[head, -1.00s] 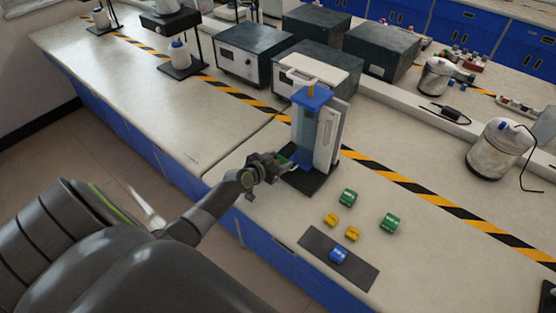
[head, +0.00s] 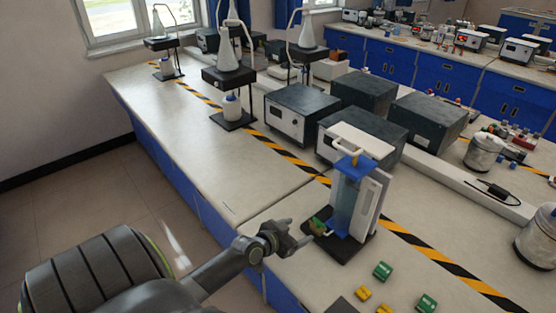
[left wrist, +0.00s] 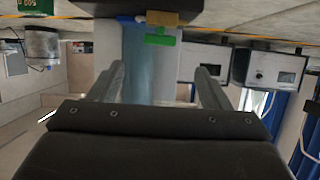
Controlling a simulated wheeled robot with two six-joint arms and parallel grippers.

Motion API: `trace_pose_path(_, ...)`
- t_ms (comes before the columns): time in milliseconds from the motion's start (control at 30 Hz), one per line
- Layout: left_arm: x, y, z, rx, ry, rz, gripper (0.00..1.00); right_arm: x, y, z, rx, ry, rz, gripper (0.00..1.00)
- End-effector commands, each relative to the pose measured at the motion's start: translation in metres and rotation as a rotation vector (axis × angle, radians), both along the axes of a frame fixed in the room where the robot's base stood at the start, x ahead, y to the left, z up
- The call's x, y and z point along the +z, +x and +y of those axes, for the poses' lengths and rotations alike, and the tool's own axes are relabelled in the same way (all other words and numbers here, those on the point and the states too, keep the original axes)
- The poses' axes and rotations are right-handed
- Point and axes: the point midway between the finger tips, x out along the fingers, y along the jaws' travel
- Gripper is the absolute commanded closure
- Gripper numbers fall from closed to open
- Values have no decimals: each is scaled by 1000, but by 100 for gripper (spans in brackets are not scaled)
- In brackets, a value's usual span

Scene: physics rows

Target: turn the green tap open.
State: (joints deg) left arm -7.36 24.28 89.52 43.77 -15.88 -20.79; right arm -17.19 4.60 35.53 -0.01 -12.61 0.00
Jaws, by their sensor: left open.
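The green tap (head: 318,225) is low on the left side of the clear, blue-tinted tank (head: 350,203), which has a blue top and stands on a dark base. In the left wrist view the tap's green handle (left wrist: 160,40) lies crosswise beside a tan-brown block, ahead of the fingers. My left gripper (head: 300,235) is open and empty, just left of the tap and apart from it. In the left wrist view its two fingers (left wrist: 159,80) are spread wide with the tank between and beyond them. My right gripper is out of view.
Green blocks (head: 382,270) and yellow blocks (head: 363,293) lie on the bench in front of the tank. Dark instrument boxes (head: 300,113) stand behind it. The bench to the left is bare up to a flask stand (head: 232,110).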

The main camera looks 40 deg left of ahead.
Motion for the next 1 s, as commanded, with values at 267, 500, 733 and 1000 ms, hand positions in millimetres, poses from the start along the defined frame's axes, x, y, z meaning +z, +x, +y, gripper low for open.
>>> trace_pose_path(267,21,-51,3,-1,3,1,29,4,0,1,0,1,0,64)
trace_pose_path(500,29,-71,5,-1,2,0,29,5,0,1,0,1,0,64)
trace_pose_path(733,30,-73,5,0,0,0,29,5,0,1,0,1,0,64)
trace_pose_path(1000,30,-73,5,0,0,0,29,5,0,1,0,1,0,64)
